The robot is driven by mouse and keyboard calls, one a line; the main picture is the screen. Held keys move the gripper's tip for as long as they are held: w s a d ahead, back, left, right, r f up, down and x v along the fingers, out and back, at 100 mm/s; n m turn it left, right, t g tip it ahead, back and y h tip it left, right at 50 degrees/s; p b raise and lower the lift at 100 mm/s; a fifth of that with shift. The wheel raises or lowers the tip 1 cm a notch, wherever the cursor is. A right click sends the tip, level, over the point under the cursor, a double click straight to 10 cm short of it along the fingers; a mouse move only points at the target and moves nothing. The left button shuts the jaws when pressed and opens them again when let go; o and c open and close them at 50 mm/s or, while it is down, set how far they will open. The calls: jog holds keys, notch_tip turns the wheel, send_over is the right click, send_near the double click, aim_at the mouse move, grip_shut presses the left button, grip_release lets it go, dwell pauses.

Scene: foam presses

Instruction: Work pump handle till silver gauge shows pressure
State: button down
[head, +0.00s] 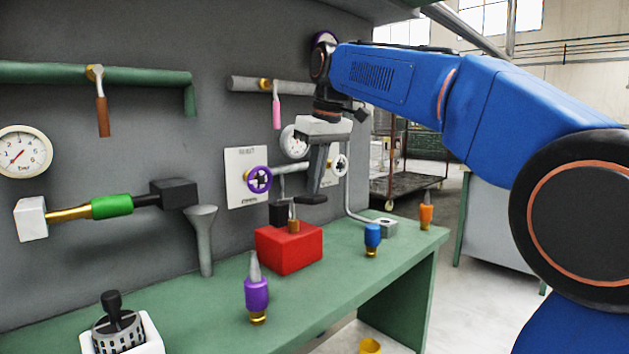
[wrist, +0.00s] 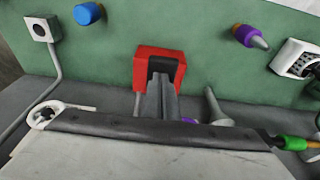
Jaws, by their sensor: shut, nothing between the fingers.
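A red block (head: 290,249) sits on the green bench, with a black piece (head: 282,214) and a small brown-and-tan post (head: 294,224) on top. It looks like the pump, but I cannot tell which part is its handle. My gripper (head: 312,198) is shut and empty, pointing down above the block. In the wrist view my fingertips (wrist: 161,80) overlap the black part of the red block (wrist: 144,72); contact is unclear. A pale-faced gauge (head: 292,144) on the wall, perhaps the silver one, is partly hidden behind my gripper; its needle is unreadable.
Another gauge (head: 22,152) is on the left wall. A valve panel (head: 238,160) with a purple wheel (head: 257,179) stands behind the block. A grey funnel (head: 203,235) is left.

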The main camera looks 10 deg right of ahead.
aim_at(322, 202)
jog(key=shift+s+d+f+t+y, duration=0.3)
jog(key=shift+f+t, duration=0.2)
jog(key=shift+f, duration=0.3)
jog(key=shift+s+d+f+t+y, duration=0.1)
jog(key=shift+s+f+t+y, duration=0.1)
jog(key=shift+s+f+t, duration=0.4)
notch_tip(322, 202, down, 2)
jog(key=shift+s+d+f, duration=0.1)
jog(key=shift+f, duration=0.5)
jog(key=shift+r, duration=0.35)
jog(key=v, duration=1.3)
jog(key=shift+s+d+r, duration=0.15)
jog(key=shift+s+d, duration=0.1)
jog(key=shift+d, duration=0.05)
